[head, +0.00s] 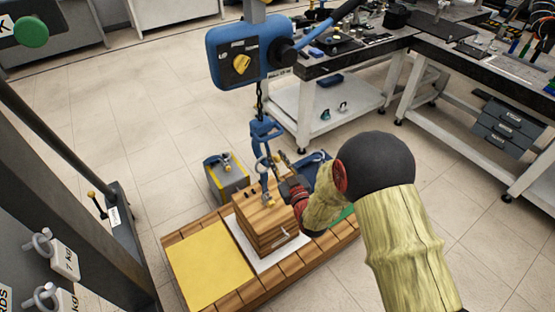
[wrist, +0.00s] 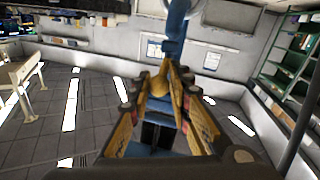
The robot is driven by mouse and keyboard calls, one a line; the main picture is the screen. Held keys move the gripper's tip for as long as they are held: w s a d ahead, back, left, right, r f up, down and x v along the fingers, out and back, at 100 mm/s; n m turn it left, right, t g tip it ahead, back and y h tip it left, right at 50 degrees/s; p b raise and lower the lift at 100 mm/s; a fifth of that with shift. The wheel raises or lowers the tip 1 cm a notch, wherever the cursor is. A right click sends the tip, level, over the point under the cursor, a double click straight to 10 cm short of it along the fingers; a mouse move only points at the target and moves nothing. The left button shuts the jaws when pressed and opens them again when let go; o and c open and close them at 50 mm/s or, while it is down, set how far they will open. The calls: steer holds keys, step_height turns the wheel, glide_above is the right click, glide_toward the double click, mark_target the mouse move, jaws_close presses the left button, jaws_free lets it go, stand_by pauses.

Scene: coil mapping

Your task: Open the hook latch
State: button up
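The blue hook (head: 265,132) hangs on a chain below the blue hoist body (head: 240,50), above the wooden crate (head: 266,222). In the wrist view the blue hook (wrist: 176,28) rises beyond the fingertips. A yellow piece (wrist: 158,84), which looks like the latch, sits between the fingertips at the hook's lower part. My gripper (head: 276,168) is at the hook's right side, just above the crate. In the wrist view my gripper (wrist: 163,82) has its fingers apart, with the yellow piece in the gap. Whether they touch it is unclear.
The crate stands on a white sheet on a wooden pallet (head: 240,290), beside a yellow panel (head: 208,270). A grey and yellow box (head: 228,180) stands behind. Workbenches (head: 350,62) are at the back right. A dark rack with weights (head: 60,262) is at left. The floor between is clear.

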jaws_close()
stand_by(0.3)
steer(key=shift+r, duration=0.1)
steer(key=r+g+p, duration=0.1)
steer(key=p, duration=0.1)
steer(key=shift+s+d+r+p, duration=0.1)
steer(key=shift+d+p, duration=0.05)
steer(key=shift+p, duration=0.2)
steer(key=r+p, duration=0.1)
steer(key=p, duration=0.1)
steer(key=g+h+p, duration=0.1)
steer(key=p, duration=0.1)
steer(key=r+g+p, duration=0.1)
steer(key=p, duration=0.1)
steer(key=shift+s+d+r+n+h, duration=0.1)
steer(key=shift+s+r+n+h, duration=0.15)
steer(key=shift+r+n+h, duration=0.1)
step_height(320, 180, up, 2)
steer(key=g+h+p, duration=0.1)
steer(key=g+p, duration=0.1)
steer(key=p, duration=0.3)
steer(key=shift+g, duration=0.4)
steer(key=g+p, duration=0.1)
steer(key=r+g+h+p, duration=0.1)
steer(key=p, duration=0.1)
steer(key=shift+w+r+n, duration=0.1)
steer(key=shift+w+n, duration=0.1)
steer(key=shift+n, duration=0.05)
